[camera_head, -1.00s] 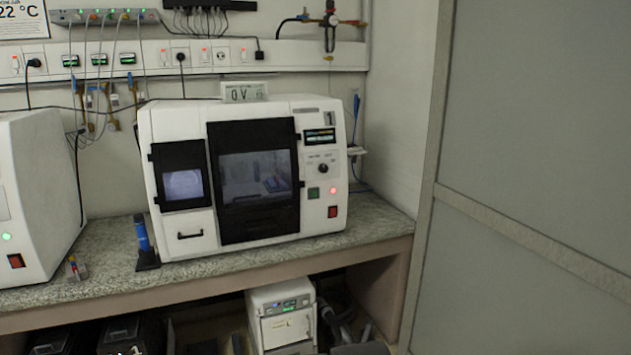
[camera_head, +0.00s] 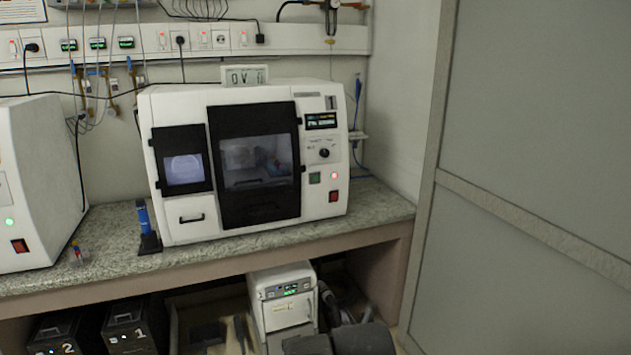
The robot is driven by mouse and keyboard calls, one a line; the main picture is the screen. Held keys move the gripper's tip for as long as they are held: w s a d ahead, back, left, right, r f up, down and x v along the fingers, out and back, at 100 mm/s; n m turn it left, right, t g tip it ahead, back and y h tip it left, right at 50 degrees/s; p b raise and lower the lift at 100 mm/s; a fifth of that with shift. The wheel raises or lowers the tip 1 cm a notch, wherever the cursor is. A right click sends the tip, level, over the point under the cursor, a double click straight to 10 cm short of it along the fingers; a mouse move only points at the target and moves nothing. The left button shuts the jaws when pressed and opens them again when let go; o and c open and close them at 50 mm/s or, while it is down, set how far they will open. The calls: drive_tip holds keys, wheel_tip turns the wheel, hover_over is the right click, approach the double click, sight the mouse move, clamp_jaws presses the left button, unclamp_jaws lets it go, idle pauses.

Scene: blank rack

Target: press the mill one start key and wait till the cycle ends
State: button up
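Mill one (camera_head: 180,105), a white machine with the number 1 at its upper right, stands on the speckled bench. Its dark front door (camera_head: 255,205) is closed, with a blurred interior behind the window. My gripper is not in view.
Another white machine (camera_head: 35,170) stands at the left. A blue tool in a black stand (camera_head: 148,243) is beside mill one. The bench (camera_head: 375,205) is clear at the right front. A grey partition (camera_head: 530,130) rises at right. Dark rounded shapes (camera_head: 362,339) show at the bottom edge, perhaps mine.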

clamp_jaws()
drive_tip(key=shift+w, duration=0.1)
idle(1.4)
